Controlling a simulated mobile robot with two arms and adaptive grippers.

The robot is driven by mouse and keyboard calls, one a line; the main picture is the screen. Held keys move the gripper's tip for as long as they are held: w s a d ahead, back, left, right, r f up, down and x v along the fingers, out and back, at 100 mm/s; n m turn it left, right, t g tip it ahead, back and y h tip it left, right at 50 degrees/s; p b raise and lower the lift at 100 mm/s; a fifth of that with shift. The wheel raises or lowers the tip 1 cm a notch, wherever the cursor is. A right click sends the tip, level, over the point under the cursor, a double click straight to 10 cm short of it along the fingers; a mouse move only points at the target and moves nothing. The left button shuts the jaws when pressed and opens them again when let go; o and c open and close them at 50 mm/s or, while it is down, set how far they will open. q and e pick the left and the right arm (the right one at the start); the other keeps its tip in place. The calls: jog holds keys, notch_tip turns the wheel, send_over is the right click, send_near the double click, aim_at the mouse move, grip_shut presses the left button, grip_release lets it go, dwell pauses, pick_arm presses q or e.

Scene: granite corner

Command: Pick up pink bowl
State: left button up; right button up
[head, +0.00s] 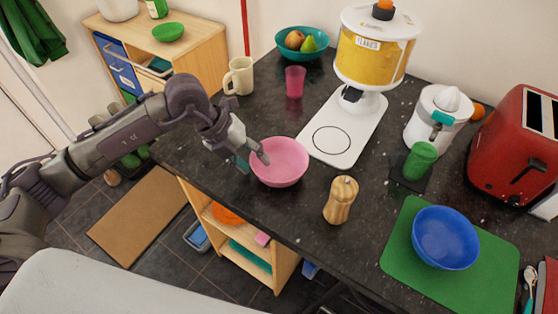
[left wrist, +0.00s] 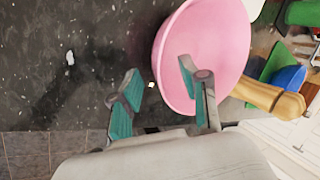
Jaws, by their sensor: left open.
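The pink bowl (head: 280,162) stands upright on the dark granite counter, left of the wooden pepper mill. My left gripper (head: 252,158) is at the bowl's left rim in the head view. In the left wrist view the pink bowl (left wrist: 205,50) fills the upper right. There my left gripper (left wrist: 160,95) is open, with teal-padded fingers spread apart. One finger overlaps the bowl's inside and the other is outside it, over the counter. The near rim lies between them. I cannot tell whether either finger touches the bowl. My right gripper is not in view.
A wooden pepper mill (head: 341,200) stands right of the bowl. A cereal dispenser (head: 372,60) with a white base is behind it. A pink cup (head: 295,82) and a cream mug (head: 239,76) stand farther back. A blue bowl (head: 445,238) sits on a green mat (head: 400,265).

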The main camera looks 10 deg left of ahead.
pick_arm(q)
jog(key=shift+x, duration=0.75)
grip_shut()
jog(key=shift+r, duration=0.15)
